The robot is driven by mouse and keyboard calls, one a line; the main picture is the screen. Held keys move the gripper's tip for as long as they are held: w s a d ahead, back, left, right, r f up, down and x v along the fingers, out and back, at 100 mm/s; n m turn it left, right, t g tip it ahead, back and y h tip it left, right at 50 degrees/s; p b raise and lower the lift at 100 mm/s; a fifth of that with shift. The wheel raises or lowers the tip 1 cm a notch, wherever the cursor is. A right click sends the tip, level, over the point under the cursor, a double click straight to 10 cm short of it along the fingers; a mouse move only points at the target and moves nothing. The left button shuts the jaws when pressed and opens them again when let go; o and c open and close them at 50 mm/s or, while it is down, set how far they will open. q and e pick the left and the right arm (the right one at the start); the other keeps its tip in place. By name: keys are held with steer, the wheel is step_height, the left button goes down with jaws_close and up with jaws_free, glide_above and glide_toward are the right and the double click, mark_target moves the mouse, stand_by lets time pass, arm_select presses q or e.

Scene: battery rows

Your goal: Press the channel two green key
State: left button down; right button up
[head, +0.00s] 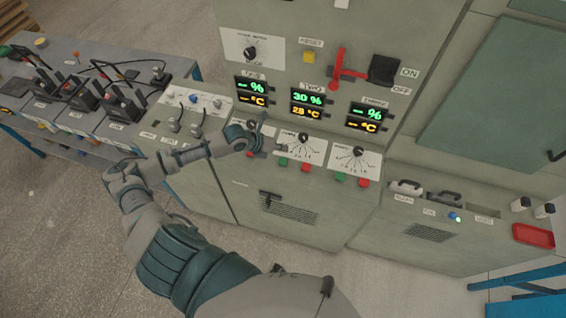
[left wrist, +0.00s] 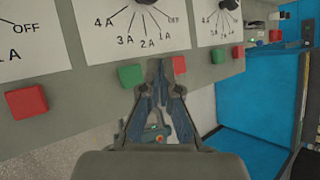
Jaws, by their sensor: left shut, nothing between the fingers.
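The channel two green key (head: 283,161) is on the sloped panel, below the middle dial (head: 303,138). It also shows in the left wrist view (left wrist: 131,75) as a raised green block just left of my fingertips. The channel two red key (head: 306,167) is to its right; in the left wrist view (left wrist: 179,64) it lies just right of the fingertips. My left gripper (head: 277,147) is shut and empty, close to the panel; in the left wrist view its tips (left wrist: 160,76) lie between these two keys. I cannot tell whether they touch anything. My right gripper is out of view.
The channel three green key (head: 340,177) and red key (head: 363,182) are to the right, and a channel one red key (left wrist: 26,101) is to the left. The middle display (head: 307,103) reads 30 % and 28 °C. A red lever (head: 338,70) stands above.

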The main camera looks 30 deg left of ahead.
mark_target(282, 161)
arm_select(q)
step_height(282, 161, down, 4)
steer(key=shift+d+b, duration=0.1)
steer(key=shift+b, duration=1)
steer(key=shift+f, duration=0.35)
steer(key=shift+a, duration=0.25)
steer(key=shift+d, duration=0.2)
steer(key=shift+a, duration=0.15)
steer(key=shift+d+f+b, duration=0.2)
steer(key=shift+f+b, duration=0.05)
steer(key=shift+b, duration=0.05)
